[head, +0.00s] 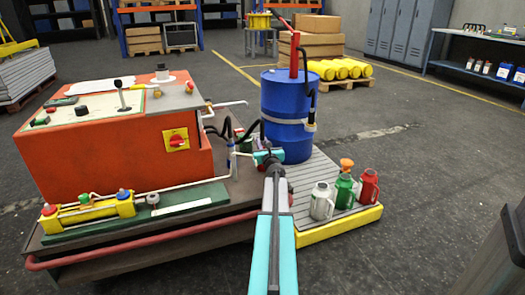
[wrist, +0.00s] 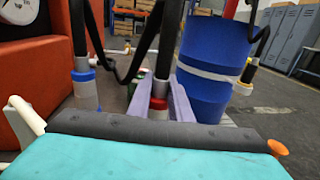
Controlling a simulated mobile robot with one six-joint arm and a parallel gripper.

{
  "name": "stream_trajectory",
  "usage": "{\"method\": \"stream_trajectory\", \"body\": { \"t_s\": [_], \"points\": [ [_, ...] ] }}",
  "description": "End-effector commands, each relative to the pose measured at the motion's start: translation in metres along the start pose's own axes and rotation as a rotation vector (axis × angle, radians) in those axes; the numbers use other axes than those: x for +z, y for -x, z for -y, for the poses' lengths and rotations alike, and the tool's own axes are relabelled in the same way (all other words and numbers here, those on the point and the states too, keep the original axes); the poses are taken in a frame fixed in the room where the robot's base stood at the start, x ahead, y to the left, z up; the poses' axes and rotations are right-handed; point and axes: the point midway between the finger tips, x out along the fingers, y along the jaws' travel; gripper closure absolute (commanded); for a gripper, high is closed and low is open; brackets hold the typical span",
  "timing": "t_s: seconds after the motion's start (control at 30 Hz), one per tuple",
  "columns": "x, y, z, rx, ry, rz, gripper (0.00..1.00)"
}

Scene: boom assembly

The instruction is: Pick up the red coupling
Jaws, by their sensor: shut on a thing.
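The red coupling (wrist: 158,104) is a short red ring at the lower end of a black hose. It stands upright between the two pale lilac fingers of my gripper (wrist: 160,100) in the wrist view. The fingers are closed on it. In the head view my gripper (head: 266,154) is in front of the blue drum, right of the orange machine, and the red coupling cannot be made out there. What lies under the red coupling is hidden.
The orange machine (head: 110,150) stands on a cart at left. The blue drum (head: 286,110) with its red pump is close behind my gripper. A white jug (head: 322,202), a green can (head: 344,192) and a red can (head: 369,188) stand on the grey pallet at right.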

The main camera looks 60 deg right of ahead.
Motion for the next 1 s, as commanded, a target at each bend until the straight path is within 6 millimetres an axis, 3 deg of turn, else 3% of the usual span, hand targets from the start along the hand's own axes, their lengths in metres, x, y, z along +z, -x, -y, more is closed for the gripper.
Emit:
{"method": "stream_trajectory", "body": {
  "t_s": [0.27,0.67,1.0],
  "points": [
    [0.005,0.0,-0.001,0.001,0.0,0.0,1.0],
    [0.041,0.0,-0.001,0.001,-0.001,0.001,1.0],
    [0.04,0.04,-0.011,0.001,0.0,0.0,1.0]
  ]
}}
